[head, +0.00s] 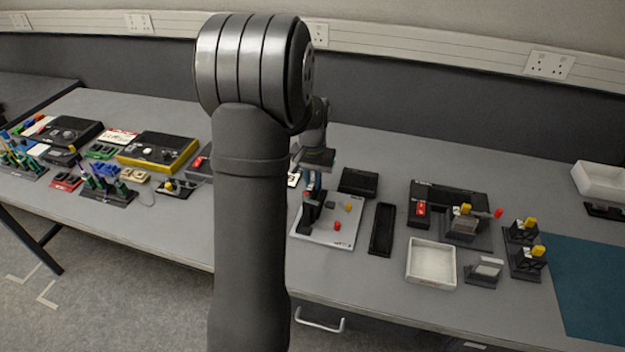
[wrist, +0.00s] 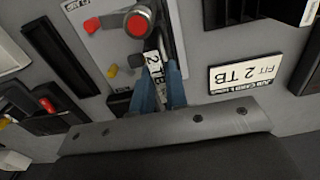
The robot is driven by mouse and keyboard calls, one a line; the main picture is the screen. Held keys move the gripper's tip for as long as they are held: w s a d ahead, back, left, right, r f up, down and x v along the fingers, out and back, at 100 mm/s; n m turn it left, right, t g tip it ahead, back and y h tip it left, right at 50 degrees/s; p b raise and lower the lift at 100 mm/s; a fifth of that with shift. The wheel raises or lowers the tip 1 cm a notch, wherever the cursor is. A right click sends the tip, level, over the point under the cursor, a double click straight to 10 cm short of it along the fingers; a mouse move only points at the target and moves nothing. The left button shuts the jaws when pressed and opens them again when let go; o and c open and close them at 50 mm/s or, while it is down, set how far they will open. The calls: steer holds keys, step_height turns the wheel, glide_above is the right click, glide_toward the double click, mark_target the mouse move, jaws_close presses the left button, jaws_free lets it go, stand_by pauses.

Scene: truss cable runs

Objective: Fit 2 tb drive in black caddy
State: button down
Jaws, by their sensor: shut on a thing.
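My gripper (wrist: 160,88) is shut on a dark drive with a white "2 TB" label (wrist: 154,68) in the wrist view, between its blue fingers. In the head view my gripper (head: 313,182) points down over a light grey panel (head: 342,234), partly hidden behind my arm. Whether the drive touches the panel is unclear. A white card reading "FIT 2 TB" (wrist: 246,73) lies right of the gripper in the wrist view. Dark holders with yellow parts, one (head: 520,232) behind another (head: 525,263), stand at the right in the head view; which is the black caddy I cannot tell.
The panel carries a red button (wrist: 92,25) and a round knob (wrist: 138,21). A long black tray (head: 382,230) and a white open bin (head: 431,264) stand to its right. A black box (head: 358,182) is behind. Cluttered stations fill the left bench.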

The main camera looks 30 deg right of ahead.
steer(key=shift+f, duration=0.1)
steer(key=shift+f, duration=0.6)
steer(key=c, duration=1)
jaws_free()
steer(key=shift+c, duration=0.2)
steer(key=shift+r, duration=3.8)
steer(key=shift+f, duration=3.75)
